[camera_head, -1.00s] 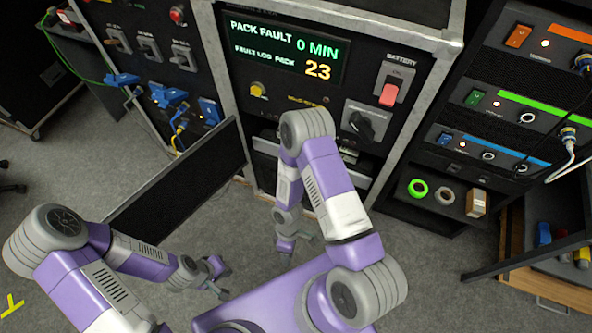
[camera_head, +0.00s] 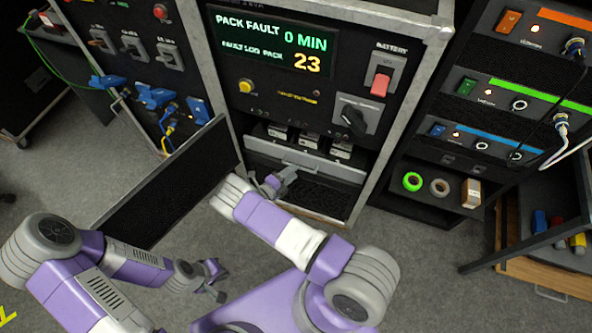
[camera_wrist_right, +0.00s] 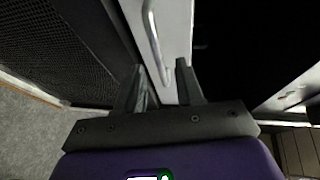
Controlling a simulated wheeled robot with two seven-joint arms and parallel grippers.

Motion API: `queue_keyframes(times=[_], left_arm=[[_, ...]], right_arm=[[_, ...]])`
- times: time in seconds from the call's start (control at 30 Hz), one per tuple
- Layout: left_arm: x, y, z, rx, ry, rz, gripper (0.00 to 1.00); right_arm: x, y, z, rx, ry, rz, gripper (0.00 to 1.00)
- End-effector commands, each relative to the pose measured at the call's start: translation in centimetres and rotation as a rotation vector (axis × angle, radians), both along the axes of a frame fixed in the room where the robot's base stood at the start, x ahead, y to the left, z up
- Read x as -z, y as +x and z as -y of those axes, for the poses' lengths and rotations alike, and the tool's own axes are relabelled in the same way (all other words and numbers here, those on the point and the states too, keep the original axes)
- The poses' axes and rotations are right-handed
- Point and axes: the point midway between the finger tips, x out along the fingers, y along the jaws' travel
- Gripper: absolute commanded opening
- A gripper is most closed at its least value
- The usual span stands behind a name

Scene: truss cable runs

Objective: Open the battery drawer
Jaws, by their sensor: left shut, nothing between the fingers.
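The battery drawer (camera_head: 335,172) sits low in the middle rack, with a pale front strip and a bar handle (camera_head: 297,160). Battery units (camera_head: 308,140) show just above the strip. My right gripper (camera_head: 288,176) is just in front of the drawer. In the right wrist view the right gripper (camera_wrist_right: 160,68) is open, and the curved metal handle (camera_wrist_right: 153,35) reaches down between its fingertips; I cannot tell whether they touch it. My left gripper (camera_head: 217,281) is shut and empty over the floor at the lower left, away from the rack.
A dark mesh door panel (camera_head: 165,190) stands swung out left of the drawer. Above are a display (camera_head: 270,45) reading PACK FAULT, a red battery switch (camera_head: 379,84) and a black rotary knob (camera_head: 352,117). A right-hand rack holds tape rolls (camera_head: 412,181). Grey floor is clear in front.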

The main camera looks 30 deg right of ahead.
Motion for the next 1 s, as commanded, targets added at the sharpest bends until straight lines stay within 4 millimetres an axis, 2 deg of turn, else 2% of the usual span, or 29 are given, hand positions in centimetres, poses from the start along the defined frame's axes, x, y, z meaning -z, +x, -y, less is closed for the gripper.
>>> queue_keyframes(times=[0.03, 0.2, 0.53, 0.57, 0.8, 1.0], left_arm=[[0.2, 0.0, 0.0, 0.0, 0.0, 0.0, 0.0], [0.5, 0.0, 0.0, 0.0, 0.0, 0.0, 0.0], [0.5, 0.0, 0.0, 0.0, 0.0, 0.0, 0.0], [0.5, 0.0, 0.0, 0.0, 0.0, 0.0, 0.0], [0.5, 0.0, 0.0, 0.0, 0.0, 0.0, 0.0], [0.5, 0.0, 0.0, 0.0, 0.0, 0.0, 0.0]], right_arm=[[0.3, 0.2, 0.8, 0.003, 0.001, 0.0, 0.37], [0.6, 0.7, 2.5, 0.003, 0.003, 0.002, 0.37], [0.6, 0.9, 3.0, 0.003, 0.003, 0.002, 0.37], [0.6, 0.9, 3.0, 0.003, 0.003, 0.002, 0.36], [0.6, 0.9, 3.0, 0.003, 0.003, 0.002, 0.0], [0.6, 0.9, 3.0, 0.004, 0.003, 0.001, 0.0]])
